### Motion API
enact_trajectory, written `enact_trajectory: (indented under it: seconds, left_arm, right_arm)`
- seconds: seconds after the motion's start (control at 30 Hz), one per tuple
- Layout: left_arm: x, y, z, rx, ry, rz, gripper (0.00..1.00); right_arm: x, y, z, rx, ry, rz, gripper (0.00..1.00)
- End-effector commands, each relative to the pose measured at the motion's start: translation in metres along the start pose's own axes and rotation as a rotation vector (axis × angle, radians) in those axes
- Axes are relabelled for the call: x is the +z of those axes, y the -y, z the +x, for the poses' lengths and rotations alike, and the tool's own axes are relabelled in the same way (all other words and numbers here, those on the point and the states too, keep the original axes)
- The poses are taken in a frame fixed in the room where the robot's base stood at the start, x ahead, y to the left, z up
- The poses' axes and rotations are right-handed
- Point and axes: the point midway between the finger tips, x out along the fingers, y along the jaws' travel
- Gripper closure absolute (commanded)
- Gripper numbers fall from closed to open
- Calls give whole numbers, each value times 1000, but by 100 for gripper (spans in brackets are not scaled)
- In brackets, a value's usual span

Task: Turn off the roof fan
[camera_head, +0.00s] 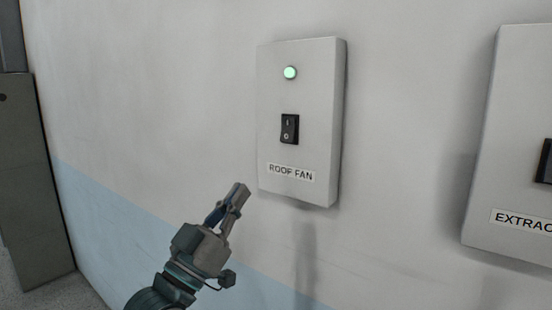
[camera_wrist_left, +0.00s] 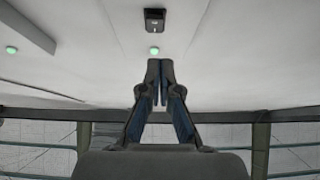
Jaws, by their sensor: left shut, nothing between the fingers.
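The roof fan box (camera_head: 302,95) is a pale grey panel on the wall with a "ROOF FAN" label (camera_head: 291,172). Its green lamp (camera_head: 290,72) glows above a black rocker switch (camera_head: 289,129) marked I and O. My left gripper (camera_head: 238,192) is shut and empty, below and left of the switch, apart from it in the picture. In the left wrist view, the shut fingertips (camera_wrist_left: 160,68) point toward the green lamp (camera_wrist_left: 154,50) and the black switch (camera_wrist_left: 154,20). My right gripper is not in view.
A second box (camera_head: 510,150), labelled "EXTRAC..." and cut off by the frame, is on the wall at the right, with part of a black switch (camera_head: 545,162). A grey-green cabinet or post (camera_head: 35,180) stands at the far left. The wall between the boxes is bare.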

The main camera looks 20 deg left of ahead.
Motion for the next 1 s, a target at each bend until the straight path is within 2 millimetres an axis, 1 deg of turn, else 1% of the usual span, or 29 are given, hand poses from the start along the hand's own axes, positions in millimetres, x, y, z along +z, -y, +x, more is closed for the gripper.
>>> enact_trajectory:
  seconds: [0.03, 0.13, 0.43, 0.57, 0.67, 0.77, 1.0]
  left_arm:
    - [-14, -3, 0, 8, -25, 1, 100]
    - [-23, -5, 0, 14, -44, 2, 100]
    - [-23, -5, 0, 14, -44, 2, 100]
    - [-25, -5, 8, 15, -43, 0, 100]
    - [-26, -6, 23, 16, -42, 0, 100]
    - [-27, -6, 43, 16, -42, -1, 100]
    - [-30, -7, 95, 16, -41, -1, 100]
  right_arm:
    - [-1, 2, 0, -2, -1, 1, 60]
    - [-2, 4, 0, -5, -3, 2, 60]
    - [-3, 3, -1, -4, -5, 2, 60]
    - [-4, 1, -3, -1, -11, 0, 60]
    - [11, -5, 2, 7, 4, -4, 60]
    - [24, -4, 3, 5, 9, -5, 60]
    - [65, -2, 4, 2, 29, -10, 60]
